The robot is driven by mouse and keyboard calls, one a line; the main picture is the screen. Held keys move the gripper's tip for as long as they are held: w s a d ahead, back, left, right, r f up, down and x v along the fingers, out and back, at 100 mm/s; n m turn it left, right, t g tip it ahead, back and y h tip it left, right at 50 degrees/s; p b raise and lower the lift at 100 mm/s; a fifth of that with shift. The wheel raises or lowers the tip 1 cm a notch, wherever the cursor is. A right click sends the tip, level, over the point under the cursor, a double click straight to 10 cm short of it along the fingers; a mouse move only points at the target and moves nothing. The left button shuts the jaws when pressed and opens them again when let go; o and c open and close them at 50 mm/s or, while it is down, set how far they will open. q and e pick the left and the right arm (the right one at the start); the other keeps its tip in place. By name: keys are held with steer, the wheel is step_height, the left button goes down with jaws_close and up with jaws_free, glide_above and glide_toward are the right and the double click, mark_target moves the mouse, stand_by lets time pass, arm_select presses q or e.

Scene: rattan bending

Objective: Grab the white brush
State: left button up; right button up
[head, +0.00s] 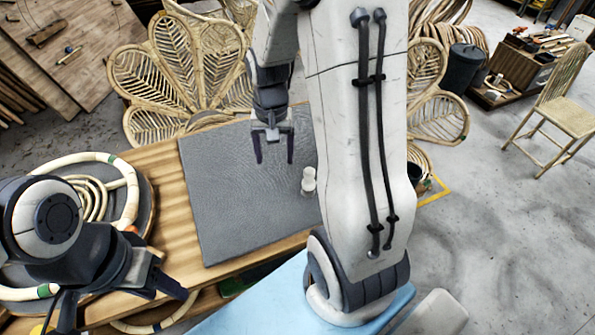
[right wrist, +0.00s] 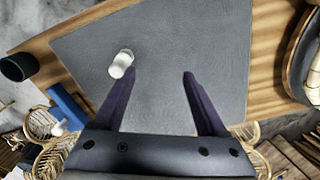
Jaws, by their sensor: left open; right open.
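A small white object (head: 309,180), which looks like the white brush, is on the grey mat (head: 215,215), near the mat's right side and beside my right arm. It also shows in the right wrist view (right wrist: 121,64), close to the left fingertip and outside the gap between the fingers. My right gripper (head: 274,150) is open and empty over the mat, to the left of the white object; its fingers (right wrist: 160,76) point down. My left gripper (head: 165,288) is open and empty at the lower left, by the table's front edge.
Coiled rattan (head: 95,195) lies on a round dark form at the table's left. Leaf-shaped rattan panels (head: 185,65) stand behind the table. A dark cup (right wrist: 18,67) and a blue block (right wrist: 68,106) are near the mat's edge. Most of the mat is clear.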

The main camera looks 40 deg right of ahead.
mark_target(309, 170)
steer(key=d+f+m, duration=0.1)
steer(key=d, duration=0.2)
steer(key=d+f+m, duration=0.1)
steer(key=d, duration=0.2)
steer(key=d+m, duration=0.2)
steer(key=d, duration=0.1)
steer(key=shift+s+d+f, duration=0.3)
steer(key=shift+f, duration=0.1)
steer(key=f, duration=0.4)
steer(key=shift+s+d+f, duration=0.1)
steer(key=shift+d+f, duration=0.15)
steer(key=shift+d, duration=0.1)
steer(key=shift+s+a+f+p, duration=0.1)
steer(key=shift+f+p, duration=0.25)
steer(key=shift+f, duration=1.2)
steer(key=shift+s+a+f+p, duration=0.1)
steer(key=shift+f+p, duration=0.25)
steer(key=shift+f, duration=1.2)
jaws_close()
